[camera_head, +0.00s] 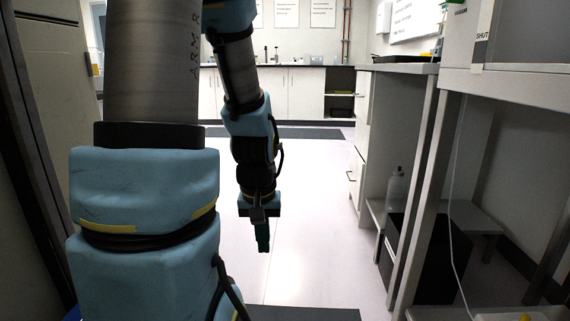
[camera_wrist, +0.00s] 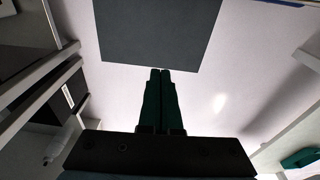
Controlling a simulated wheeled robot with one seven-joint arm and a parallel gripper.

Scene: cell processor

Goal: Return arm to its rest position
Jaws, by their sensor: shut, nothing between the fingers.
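My gripper (camera_head: 262,246) hangs at the end of my arm in the head view, pointing down over the pale floor. Its green fingers are together and empty. In the wrist view the fingers of my gripper (camera_wrist: 160,72) meet at their tips, with a dark floor mat (camera_wrist: 160,30) beyond them. Nothing is held, and nothing touches the fingers. My arm's blue and grey links fill the left and middle of the head view and hide part of the room behind.
A bench (camera_head: 500,82) stands on the right, with a bottle (camera_head: 396,188) and a black bin (camera_head: 436,262) beneath it. White cabinets (camera_head: 300,92) line the far wall. A dark door frame (camera_head: 30,150) is close on the left. The middle floor (camera_head: 318,215) is clear.

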